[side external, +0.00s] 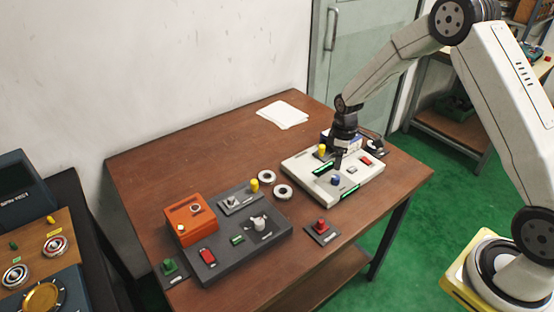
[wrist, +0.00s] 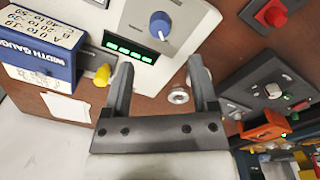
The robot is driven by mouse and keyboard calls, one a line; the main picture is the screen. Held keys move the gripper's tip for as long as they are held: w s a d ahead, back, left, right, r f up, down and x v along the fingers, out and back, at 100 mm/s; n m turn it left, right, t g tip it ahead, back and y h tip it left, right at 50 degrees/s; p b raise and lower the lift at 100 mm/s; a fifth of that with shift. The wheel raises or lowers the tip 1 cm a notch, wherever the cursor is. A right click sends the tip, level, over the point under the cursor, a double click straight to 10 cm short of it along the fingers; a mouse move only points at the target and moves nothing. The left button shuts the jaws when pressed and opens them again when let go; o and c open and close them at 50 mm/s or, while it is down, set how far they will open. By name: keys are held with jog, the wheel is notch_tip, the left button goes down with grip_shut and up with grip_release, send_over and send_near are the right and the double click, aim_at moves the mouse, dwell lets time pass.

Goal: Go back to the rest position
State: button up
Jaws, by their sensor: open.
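My gripper (side external: 338,160) is open over the white control box at the right of the table in the side view. In the wrist view its two fingers (wrist: 160,68) stand apart with nothing between their tips. Two bearing rings lie on the table left of the white box: a rear ring (side external: 266,177) and a front ring (side external: 283,192). In the wrist view one ring (wrist: 179,96) shows between the fingers, near the right one. Whether the fingertips touch the white box cannot be told.
The white box (side external: 310,174) has a blue knob (side external: 335,180) and green displays. A blue-and-white width gauge (wrist: 40,72) stands close by. A grey panel (side external: 270,235), an orange box (side external: 184,212) and a red button (side external: 321,226) stand left and front. The rear left table (side external: 200,150) is clear.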

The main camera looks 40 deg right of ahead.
jog(key=s+a+r+m+t, duration=0.1)
jog(key=s+a+r+m, duration=0.2)
jog(key=s, duration=0.6)
jog(key=s+a+r+m+t, duration=0.1)
jog(key=s+a+r+m, duration=0.3)
jog(key=s+a+r, duration=0.3)
jog(key=s+r, duration=0.1)
jog(key=s, duration=0.1)
jog(key=shift+s, duration=0.3)
